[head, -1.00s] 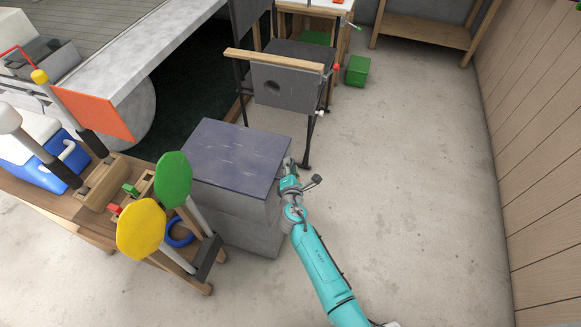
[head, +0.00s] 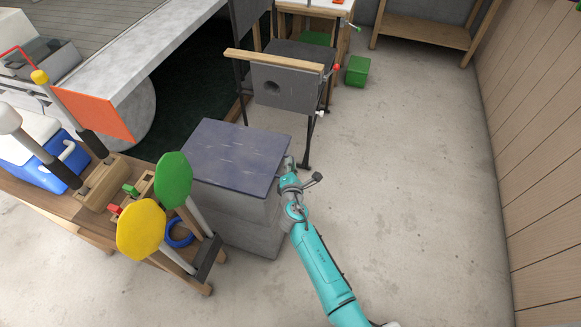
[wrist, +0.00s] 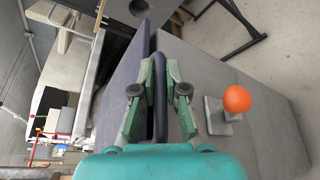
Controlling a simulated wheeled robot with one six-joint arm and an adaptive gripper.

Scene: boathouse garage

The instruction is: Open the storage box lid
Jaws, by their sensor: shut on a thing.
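The storage box (head: 245,225) is a grey box on the floor with a flat, dark blue-grey lid (head: 235,155). The lid lies over the box and looks closed or nearly so; I cannot tell if there is a small gap. My gripper (head: 287,172) is at the lid's right edge. In the wrist view, my gripper (wrist: 160,90) is shut on a dark bar, the lid handle (wrist: 160,122), at the lid's edge. The lid (wrist: 125,85) shows left of the fingers and the box side (wrist: 235,75) to the right.
An orange ball knob (wrist: 237,99) on a grey plate is beside the gripper. A wooden bench (head: 40,195) with yellow and green paddles (head: 173,178) stands close left. A green bin (head: 357,70) stands farther back. The floor on the right is clear.

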